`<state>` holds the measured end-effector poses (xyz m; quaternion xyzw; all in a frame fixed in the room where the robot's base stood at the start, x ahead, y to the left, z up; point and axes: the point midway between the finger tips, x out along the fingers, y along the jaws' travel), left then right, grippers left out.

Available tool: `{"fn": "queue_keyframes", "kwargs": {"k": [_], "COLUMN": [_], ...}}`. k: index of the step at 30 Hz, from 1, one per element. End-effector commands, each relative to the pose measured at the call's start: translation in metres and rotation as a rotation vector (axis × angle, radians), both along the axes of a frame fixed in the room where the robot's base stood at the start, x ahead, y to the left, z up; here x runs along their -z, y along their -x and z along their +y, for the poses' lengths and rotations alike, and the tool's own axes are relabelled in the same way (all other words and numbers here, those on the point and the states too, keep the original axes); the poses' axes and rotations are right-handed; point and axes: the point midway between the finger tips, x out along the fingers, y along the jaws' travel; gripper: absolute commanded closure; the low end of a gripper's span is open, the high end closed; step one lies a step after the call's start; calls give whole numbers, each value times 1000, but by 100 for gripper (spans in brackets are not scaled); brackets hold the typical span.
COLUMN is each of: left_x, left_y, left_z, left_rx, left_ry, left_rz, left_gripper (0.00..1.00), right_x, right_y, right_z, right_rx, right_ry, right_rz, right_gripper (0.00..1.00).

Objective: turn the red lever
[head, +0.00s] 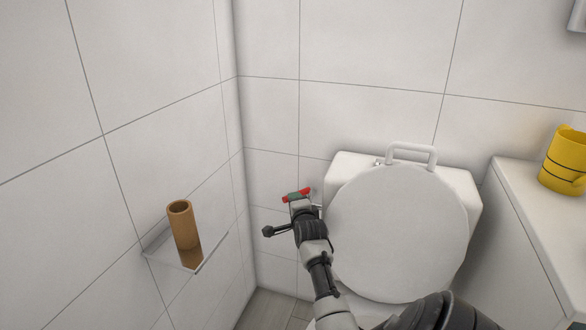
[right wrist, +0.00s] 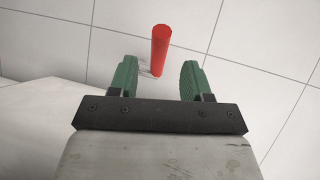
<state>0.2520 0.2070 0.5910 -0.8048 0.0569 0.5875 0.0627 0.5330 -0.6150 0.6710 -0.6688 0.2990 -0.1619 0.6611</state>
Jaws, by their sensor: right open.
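The red lever (head: 305,193) shows in the head view on the left side of the toilet, partly hidden behind my right gripper. In the right wrist view the red lever (right wrist: 160,52) is a red bar between and a little beyond the two green fingertips. My right gripper (head: 299,196) reaches in from the bottom right of the head view. In the right wrist view my right gripper (right wrist: 158,75) is open, with a gap on either side of the lever. Whether a finger touches it cannot be told. My left gripper is not in view.
The white toilet (head: 400,235) with its lid up stands right of my arm. A clear shelf (head: 158,248) with a brown tube (head: 183,226) is on the left wall. A white counter (head: 535,215) with a yellow mug (head: 564,162) is at the right. Tiled walls close the corner.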

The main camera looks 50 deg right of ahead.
Motion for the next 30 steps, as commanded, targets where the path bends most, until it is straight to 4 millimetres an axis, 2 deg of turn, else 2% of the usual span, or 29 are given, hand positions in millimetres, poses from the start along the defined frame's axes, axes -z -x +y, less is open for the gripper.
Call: {"fn": "queue_keyframes", "kwargs": {"k": [6, 15, 18, 20, 23, 24, 27, 30], "left_x": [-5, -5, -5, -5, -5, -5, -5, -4], "left_y": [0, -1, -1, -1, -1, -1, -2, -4], "left_z": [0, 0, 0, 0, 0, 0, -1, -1], "left_rx": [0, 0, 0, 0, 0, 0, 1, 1], "left_ry": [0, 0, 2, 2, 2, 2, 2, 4], "left_rz": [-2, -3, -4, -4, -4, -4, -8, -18], "left_gripper": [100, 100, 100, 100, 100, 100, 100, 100], "right_x": [-3, -2, 3, 10, 31, 41, 61, 76], "right_y": [12, 12, 14, 16, 29, 38, 62, 89], "right_z": [10, 11, 24, 42, 98, 124, 181, 227], "right_rx": [0, -3, -41, -96, -266, -349, -544, -715], "right_ry": [-1, 3, 40, 94, 244, 312, 456, 572], "right_rz": [2, 7, 72, 163, 412, 520, 738, 897], "right_gripper": [52, 52, 52, 52, 52, 52, 52, 52]}}
